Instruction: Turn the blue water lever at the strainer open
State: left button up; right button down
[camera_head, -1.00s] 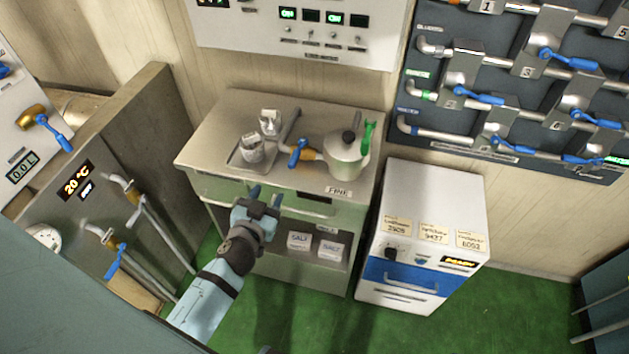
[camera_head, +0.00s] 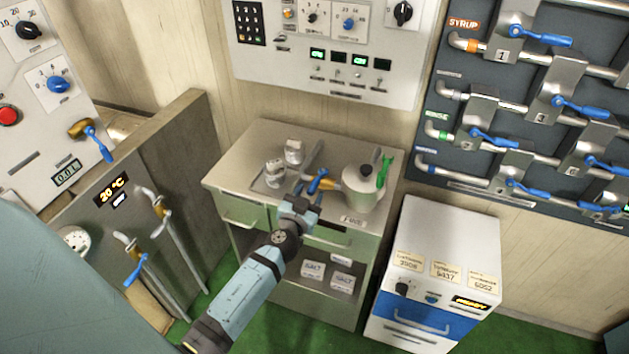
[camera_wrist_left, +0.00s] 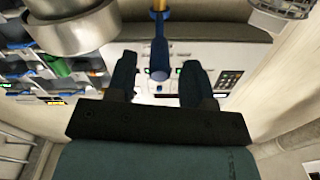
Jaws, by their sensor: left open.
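The blue water lever (camera_head: 319,182) sits on a brass valve left of the metal strainer pot (camera_head: 361,190) on the green cabinet's top. In the head view my left gripper (camera_head: 307,194) is just in front of the lever, with its fingers apart. In the left wrist view the lever (camera_wrist_left: 159,57) points down the picture and shows between the two open fingers of my left gripper (camera_wrist_left: 158,66). I cannot tell whether a finger touches it. The strainer pot (camera_wrist_left: 75,30) fills the upper left there. My right gripper is not in view.
The green cabinet (camera_head: 238,215) has two metal jars on its top at the left. A green handle (camera_head: 385,168) stands at the pot's right. A white machine (camera_head: 440,235) is right of the cabinet. A pipe panel with several blue levers hangs at the right.

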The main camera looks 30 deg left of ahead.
aim_at(314, 185)
pick_arm(q)
jog(key=shift+x, duration=2)
grip_shut()
